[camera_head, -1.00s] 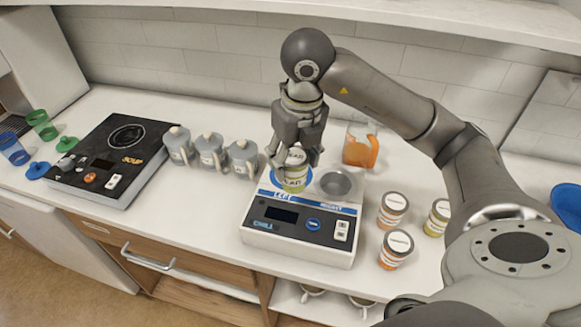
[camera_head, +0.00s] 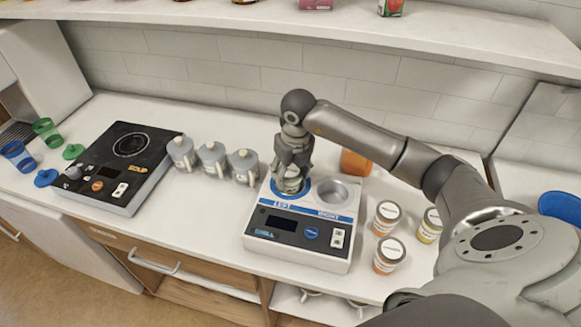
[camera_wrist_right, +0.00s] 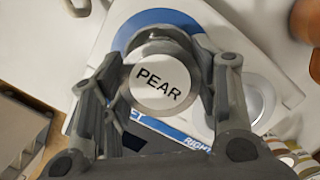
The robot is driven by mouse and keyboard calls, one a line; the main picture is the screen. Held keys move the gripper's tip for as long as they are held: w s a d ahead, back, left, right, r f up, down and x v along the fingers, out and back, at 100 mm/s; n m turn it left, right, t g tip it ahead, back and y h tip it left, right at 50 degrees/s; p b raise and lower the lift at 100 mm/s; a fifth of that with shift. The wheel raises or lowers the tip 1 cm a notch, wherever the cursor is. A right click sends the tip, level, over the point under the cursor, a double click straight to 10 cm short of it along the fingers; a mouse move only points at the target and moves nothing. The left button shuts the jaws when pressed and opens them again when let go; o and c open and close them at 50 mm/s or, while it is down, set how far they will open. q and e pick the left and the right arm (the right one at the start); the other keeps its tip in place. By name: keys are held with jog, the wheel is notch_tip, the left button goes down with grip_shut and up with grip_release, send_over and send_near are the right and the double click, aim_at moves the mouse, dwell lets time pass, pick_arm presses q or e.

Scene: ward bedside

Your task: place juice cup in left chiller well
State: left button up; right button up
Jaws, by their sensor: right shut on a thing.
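The juice cup (camera_head: 290,186) has a pale round lid that reads PEAR in the right wrist view (camera_wrist_right: 160,83). My right gripper (camera_head: 291,177) is shut around it from above. The cup is upright at the left well of the white chiller (camera_head: 298,256), inside the blue ring (camera_head: 305,185) that marks that well. The cup's lower part is hidden, so I cannot tell whether it touches the well's bottom. The right well (camera_head: 335,193) is an empty metal recess. My left gripper is not in view.
Several lidded jars (camera_head: 387,218) stand right of the chiller. An orange-filled pitcher (camera_head: 355,163) stands behind it, partly hidden by my arm. Several grey lidded mugs (camera_head: 213,160) and a black soup warmer (camera_head: 118,165) stand to the left. A shelf (camera_head: 330,30) runs above.

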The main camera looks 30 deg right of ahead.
jog(key=shift+f, duration=0.1)
jog(key=shift+f, duration=0.1)
jog(key=shift+f+b, duration=0.15)
jog(key=shift+b, duration=0.2)
jog(key=o, duration=1.1)
jog(key=shift+o, duration=0.2)
